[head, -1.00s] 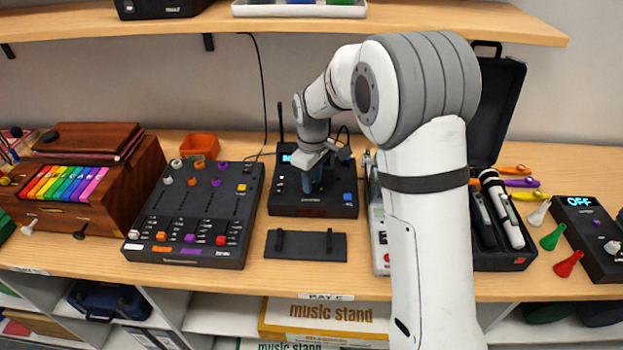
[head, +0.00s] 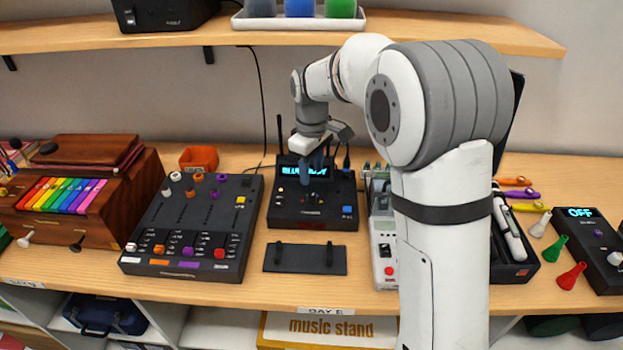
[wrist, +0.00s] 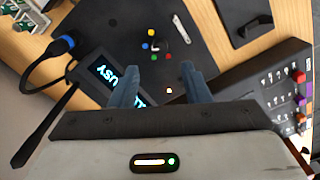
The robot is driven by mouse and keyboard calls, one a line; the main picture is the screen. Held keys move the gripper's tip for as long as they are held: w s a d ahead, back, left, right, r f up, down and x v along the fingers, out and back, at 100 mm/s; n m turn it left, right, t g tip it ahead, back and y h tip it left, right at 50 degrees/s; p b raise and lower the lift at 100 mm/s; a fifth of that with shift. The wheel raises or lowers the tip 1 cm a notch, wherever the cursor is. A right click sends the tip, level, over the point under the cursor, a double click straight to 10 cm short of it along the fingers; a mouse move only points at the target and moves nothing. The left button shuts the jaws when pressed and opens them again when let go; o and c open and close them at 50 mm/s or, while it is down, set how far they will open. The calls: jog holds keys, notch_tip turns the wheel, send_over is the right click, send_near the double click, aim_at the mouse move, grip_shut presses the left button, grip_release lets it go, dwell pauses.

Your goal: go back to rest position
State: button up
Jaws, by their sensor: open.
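My gripper (head: 315,170) hangs above the black device with a lit blue display (head: 306,171) at the middle of the table. In the wrist view my gripper (wrist: 161,78) has its two blue fingers apart with nothing between them. The black device (wrist: 125,25) lies beyond the fingers there, with coloured buttons and a display that reads partly "BUSY". The fingers hide part of the display in the head view.
A black mixer (head: 190,225) stands to the left, and a black stand plate (head: 305,258) lies in front of the device. A grey-white box with a red button (head: 386,270) is at right, partly behind my arm. A shelf (head: 440,28) runs above.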

jog(key=shift+r, duration=0.1)
dwell(0.3)
jog(key=s+d+r+m+t, duration=0.1)
jog(key=s+d+m, duration=0.4)
jog(key=s, duration=0.8)
jog(key=s+d+r+m+t, duration=0.2)
jog(key=s+d+m, duration=0.4)
jog(key=s+d, duration=0.5)
jog(key=s, duration=0.2)
jog(key=shift+s+d+m, duration=0.15)
jog(key=shift+s+m, duration=0.15)
jog(key=shift+s, duration=0.05)
jog(key=shift+w+r, duration=0.1)
